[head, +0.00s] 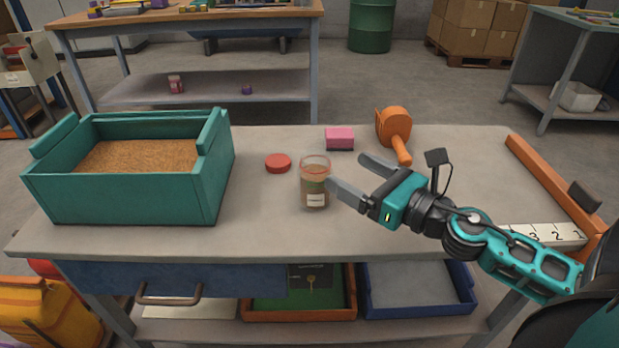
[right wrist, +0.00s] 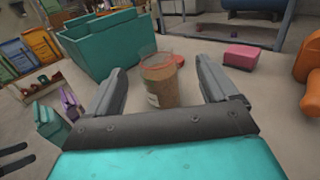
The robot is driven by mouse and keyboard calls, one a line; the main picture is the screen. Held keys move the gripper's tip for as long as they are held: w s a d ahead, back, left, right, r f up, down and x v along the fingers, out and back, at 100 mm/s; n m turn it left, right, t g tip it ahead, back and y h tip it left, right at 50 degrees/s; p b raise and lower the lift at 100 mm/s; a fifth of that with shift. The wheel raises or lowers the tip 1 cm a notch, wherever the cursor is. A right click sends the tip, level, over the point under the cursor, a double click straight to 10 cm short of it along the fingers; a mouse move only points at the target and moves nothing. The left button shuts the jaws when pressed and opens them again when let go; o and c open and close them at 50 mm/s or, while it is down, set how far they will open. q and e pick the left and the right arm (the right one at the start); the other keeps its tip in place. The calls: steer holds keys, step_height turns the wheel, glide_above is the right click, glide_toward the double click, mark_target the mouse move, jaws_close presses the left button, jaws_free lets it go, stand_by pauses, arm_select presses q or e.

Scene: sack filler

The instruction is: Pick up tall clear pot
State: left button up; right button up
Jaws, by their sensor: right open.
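The tall clear pot (head: 315,183) stands upright on the table, with a red rim, brown contents and a pale label. My right gripper (head: 348,176) is open and comes in from the right, with its fingertips close to the pot. In the right wrist view the pot (right wrist: 158,80) stands ahead between the two open fingers (right wrist: 160,82), with gaps on both sides. I cannot tell whether a finger touches it. My left gripper is not clearly seen in the head view.
A teal bin (head: 120,200) of brown grain stands left. A red lid (head: 278,163), a pink block (head: 339,138) and an orange scoop (head: 394,128) lie behind the pot. An orange rail (head: 540,180) and a numbered white strip (head: 545,234) are at right. The front table is clear.

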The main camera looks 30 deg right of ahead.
mark_target(306, 153)
steer(key=shift+a+f+p+x, duration=0.1)
steer(key=shift+a+p+x, duration=0.05)
steer(key=shift+x, duration=1.65)
steer(key=shift+a+f+p+x, duration=0.1)
steer(key=shift+p+x, duration=0.05)
steer(key=shift+x, duration=1.6)
steer(key=shift+a+f+p+x, duration=0.1)
steer(key=shift+a+p+x, duration=0.05)
steer(key=shift+x, duration=1.65)
steer(key=shift+s, duration=0.1)
steer(key=c, duration=1.4)
